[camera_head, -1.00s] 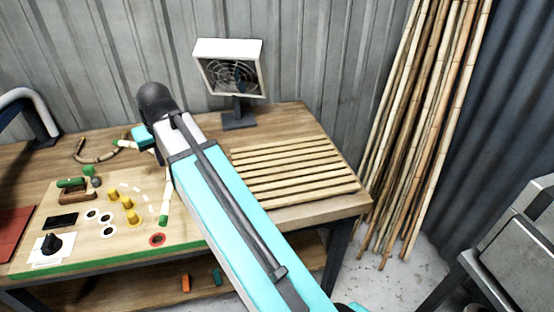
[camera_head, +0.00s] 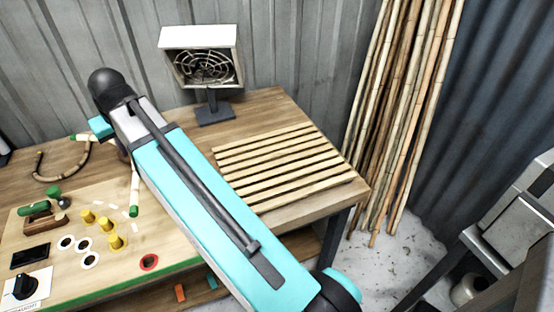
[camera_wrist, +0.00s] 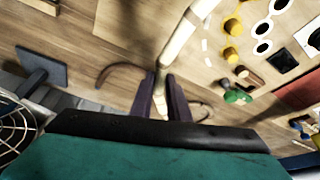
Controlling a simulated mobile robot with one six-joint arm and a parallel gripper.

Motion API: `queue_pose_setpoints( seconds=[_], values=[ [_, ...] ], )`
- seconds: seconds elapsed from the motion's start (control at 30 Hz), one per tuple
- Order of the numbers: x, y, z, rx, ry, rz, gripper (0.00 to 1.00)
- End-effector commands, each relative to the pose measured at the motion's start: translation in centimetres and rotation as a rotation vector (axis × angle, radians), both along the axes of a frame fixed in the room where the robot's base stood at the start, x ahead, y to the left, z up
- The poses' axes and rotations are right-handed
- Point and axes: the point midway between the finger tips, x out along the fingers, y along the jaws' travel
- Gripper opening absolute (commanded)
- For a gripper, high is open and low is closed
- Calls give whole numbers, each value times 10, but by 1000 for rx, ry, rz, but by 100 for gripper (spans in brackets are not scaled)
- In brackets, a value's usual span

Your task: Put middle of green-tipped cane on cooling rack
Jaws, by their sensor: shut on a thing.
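The green-tipped cane is pale and looks bent. In the head view one end (camera_head: 135,188) with a green tip hangs over the board, and another green tip (camera_head: 73,138) shows left of my arm. Its middle is hidden behind my wrist. In the wrist view the pale cane (camera_wrist: 179,42) runs down between the two dark fingers of my gripper (camera_wrist: 162,85), which is shut on it. The cooling rack (camera_head: 275,165), a row of pale wooden slats, lies on the right part of the table, right of my gripper. No cane lies on it.
A fan (camera_head: 203,68) stands behind the rack. A dark curved cane (camera_head: 42,177) lies at the left. The pegged board (camera_head: 110,262) is at the front left. Tall canes (camera_head: 400,110) lean on the wall, right of the table.

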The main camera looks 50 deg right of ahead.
Motion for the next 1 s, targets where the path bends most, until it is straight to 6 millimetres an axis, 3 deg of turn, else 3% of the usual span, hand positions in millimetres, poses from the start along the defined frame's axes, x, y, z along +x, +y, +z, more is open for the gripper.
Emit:
queue_pose_setpoints(
  seconds=[0.27,0.47,0.67,1.0],
  values=[
    [0,12,0,0,0,17,0],
    [-4,3,-4,0,0,29,0],
    [-15,-33,-12,1,0,48,0],
    [-48,-111,-29,1,-1,107,0]
  ],
)
